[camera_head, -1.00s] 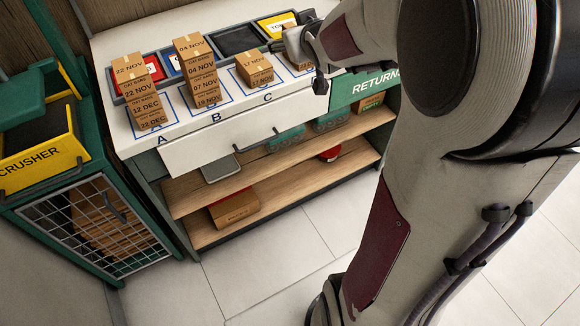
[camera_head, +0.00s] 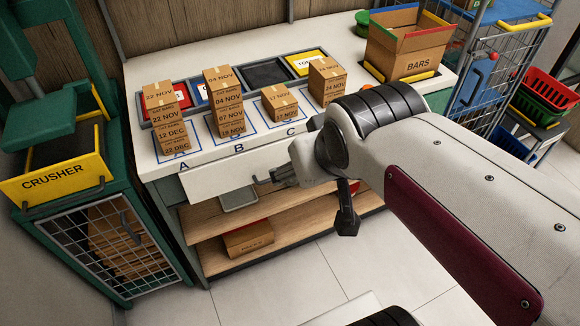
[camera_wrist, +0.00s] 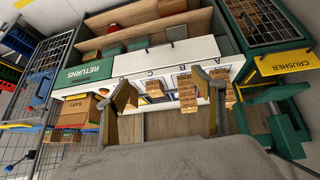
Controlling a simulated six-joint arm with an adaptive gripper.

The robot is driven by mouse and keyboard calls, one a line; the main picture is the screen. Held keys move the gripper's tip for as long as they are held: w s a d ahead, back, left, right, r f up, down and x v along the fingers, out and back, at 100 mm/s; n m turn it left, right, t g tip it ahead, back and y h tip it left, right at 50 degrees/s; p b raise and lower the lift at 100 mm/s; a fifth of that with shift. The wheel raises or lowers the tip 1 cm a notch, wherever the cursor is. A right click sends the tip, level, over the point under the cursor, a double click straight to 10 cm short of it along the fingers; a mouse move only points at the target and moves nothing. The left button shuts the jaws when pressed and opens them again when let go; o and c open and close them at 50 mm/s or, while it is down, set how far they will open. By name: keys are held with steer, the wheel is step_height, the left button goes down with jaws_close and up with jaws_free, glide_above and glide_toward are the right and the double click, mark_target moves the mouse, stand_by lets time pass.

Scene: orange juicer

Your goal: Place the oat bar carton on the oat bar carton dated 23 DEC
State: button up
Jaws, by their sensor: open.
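Brown oat bar cartons stand on the white counter. The stack at A (camera_head: 170,134) reads 22 NOV, 12 DEC and, at the bottom, what looks like 22 DEC. The stack at B (camera_head: 230,122) reads 04, 07 and 19 NOV. A 17 NOV carton (camera_head: 279,104) stands at C. A taller stack (camera_head: 327,82) right of it seems to read 24 NOV. I cannot make out a 23 DEC label. In the wrist view, upside down, my gripper (camera_wrist: 157,90) is open and seems empty. Its fingers are spread apart in front of the B stack (camera_wrist: 187,90).
An open BARS box (camera_head: 405,52) stands at the counter's right end. The yellow-fronted CRUSHER (camera_head: 60,175) is at left. Inset coloured bins, one being TOMO-labelled yellow (camera_head: 305,62), line the counter's back. A wire trolley (camera_head: 490,80) stands at right. Floor in front is clear.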

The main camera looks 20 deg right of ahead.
steer(key=s+a+f+g+y, duration=0.1)
steer(key=s+a, duration=0.2)
steer(key=s, duration=0.3)
steer(key=shift+s+a+f+n, duration=0.2)
steer(key=shift+s+n, duration=0.1)
steer(key=shift+s, duration=0.1)
stand_by(0.8)
